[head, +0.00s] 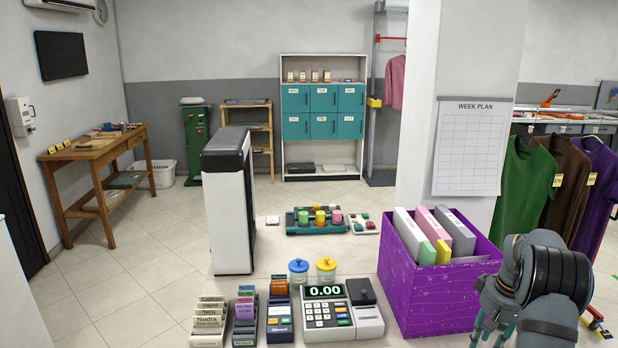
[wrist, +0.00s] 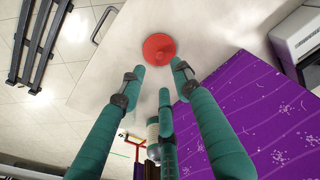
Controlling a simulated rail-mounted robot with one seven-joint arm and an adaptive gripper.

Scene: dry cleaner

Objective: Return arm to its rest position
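My gripper (head: 492,325) is at the lower right of the head view, beside the right side of the purple box, with its lower part cut off by the picture edge. In the wrist view its teal fingers (wrist: 160,75) are spread apart with nothing held between them. A red round thing (wrist: 159,48) shows just beyond the fingertips, over the pale counter top; it appears apart from the fingers. My arm bends down from the right in the head view.
The purple box (head: 437,290) holding folders stands close to my gripper, also in the wrist view (wrist: 265,95). A cash register (head: 327,310) is left of it. Green, brown and purple shirts (head: 527,185) hang behind my arm. A white pillar (head: 425,120) rises behind the box.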

